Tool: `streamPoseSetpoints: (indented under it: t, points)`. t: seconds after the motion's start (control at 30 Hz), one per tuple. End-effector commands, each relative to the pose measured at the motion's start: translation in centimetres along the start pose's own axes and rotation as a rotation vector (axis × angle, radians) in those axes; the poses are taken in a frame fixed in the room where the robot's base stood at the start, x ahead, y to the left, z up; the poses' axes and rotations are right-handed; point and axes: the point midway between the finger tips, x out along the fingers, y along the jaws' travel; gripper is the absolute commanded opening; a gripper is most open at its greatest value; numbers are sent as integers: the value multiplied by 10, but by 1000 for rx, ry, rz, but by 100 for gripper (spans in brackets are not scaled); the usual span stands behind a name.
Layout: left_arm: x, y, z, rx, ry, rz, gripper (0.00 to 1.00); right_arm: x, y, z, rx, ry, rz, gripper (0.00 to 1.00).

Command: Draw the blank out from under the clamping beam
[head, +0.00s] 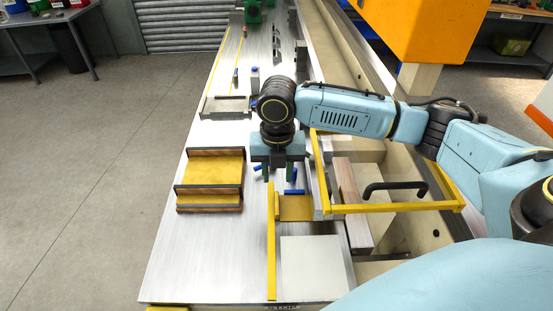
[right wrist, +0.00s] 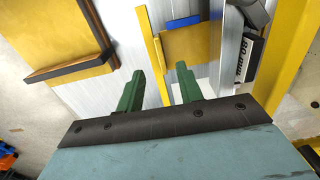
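The gold-coloured blank (head: 295,208) lies flat on the metal table, its right edge at the grey clamping beam (head: 321,190); how far it runs underneath is hidden. It also shows in the right wrist view (right wrist: 190,46), with a blue strip along its far edge. My right gripper (head: 278,176) is open and empty, its green fingers pointing down over the table, just beyond the blank and a little left of it. In the right wrist view the fingers (right wrist: 160,88) stand well apart with nothing between them. My left gripper is not in view.
A yellow frame (head: 400,208) and black handle (head: 396,188) stand right of the blank. A yellow strip (head: 271,250) runs along its left. A pale square plate (head: 310,262) lies nearer. A dark-railed rack (head: 210,200) with gold sheets stands left; bare table lies between.

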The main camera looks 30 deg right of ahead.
Motion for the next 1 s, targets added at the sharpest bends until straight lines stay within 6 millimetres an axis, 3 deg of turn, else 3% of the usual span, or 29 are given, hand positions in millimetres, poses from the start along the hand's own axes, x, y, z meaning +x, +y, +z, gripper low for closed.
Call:
streamPoseSetpoints:
  t: [0.2,0.4,0.87,1.0]
  points:
    - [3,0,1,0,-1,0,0,45,0,0,2,2,-1,36]
    - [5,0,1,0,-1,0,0,71,1,0,1,0,1,36]
    - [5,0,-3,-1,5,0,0,82,0,0,1,-2,2,36]
    - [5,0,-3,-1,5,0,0,82,0,0,1,-1,2,18]
